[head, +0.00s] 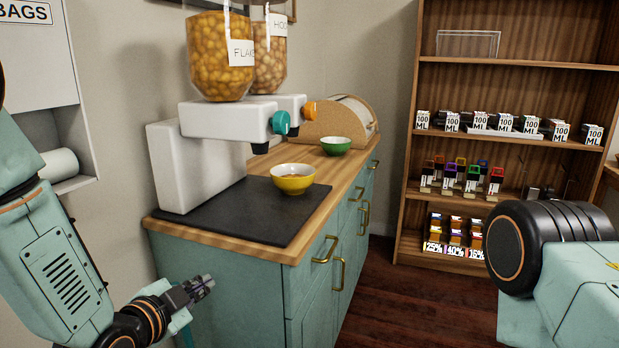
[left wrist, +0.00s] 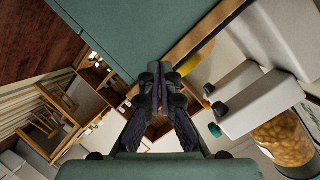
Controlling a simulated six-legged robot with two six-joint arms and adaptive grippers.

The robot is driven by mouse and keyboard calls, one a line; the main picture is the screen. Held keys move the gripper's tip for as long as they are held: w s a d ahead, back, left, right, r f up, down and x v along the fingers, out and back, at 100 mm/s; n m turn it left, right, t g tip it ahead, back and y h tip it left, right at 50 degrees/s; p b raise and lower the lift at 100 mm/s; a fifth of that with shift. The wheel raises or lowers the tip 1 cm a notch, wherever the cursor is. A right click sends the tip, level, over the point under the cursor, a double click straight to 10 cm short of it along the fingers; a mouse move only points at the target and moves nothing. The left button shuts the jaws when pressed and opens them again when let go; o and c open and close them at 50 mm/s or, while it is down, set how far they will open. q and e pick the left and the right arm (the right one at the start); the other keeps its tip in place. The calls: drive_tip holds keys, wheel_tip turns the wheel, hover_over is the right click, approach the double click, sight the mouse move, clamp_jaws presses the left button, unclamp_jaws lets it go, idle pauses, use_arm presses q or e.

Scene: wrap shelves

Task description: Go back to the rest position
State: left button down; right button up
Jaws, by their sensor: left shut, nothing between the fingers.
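My left gripper (head: 200,288) is low at the left in the head view, in front of the teal cabinet (head: 225,270). Its fingers are together with nothing between them. In the left wrist view the closed fingers of my left gripper (left wrist: 160,80) point away from the camera, with a teal surface close above them. My right arm (head: 560,270) comes in from the right in the head view. Its gripper does not show.
A green bowl (head: 335,145) stands behind. A wooden shelf unit (head: 510,80) holds small boxes and bottles. Brown floor (head: 400,300) is clear between cabinet and shelves.

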use_arm(q)
drive_tip(key=s+a+f+n+g+y, duration=0.25)
drive_tip(key=s+f+n+g, duration=0.55)
drive_tip(key=s+f, duration=0.75)
drive_tip(key=s+f+n+g, duration=0.1)
drive_tip(key=s+f+g, duration=0.1)
drive_tip(key=s, duration=0.5)
drive_tip(key=s+f+n+g, duration=0.2)
drive_tip(key=s+f, duration=0.3)
drive_tip(key=s, duration=0.2)
drive_tip(key=s+f+n+g+y, duration=0.1)
drive_tip(key=s+f, duration=0.3)
drive_tip(key=s, duration=0.3)
drive_tip(key=shift+a+f+g, duration=0.2)
drive_tip(key=shift+a+g, duration=0.15)
drive_tip(key=shift+g, duration=0.05)
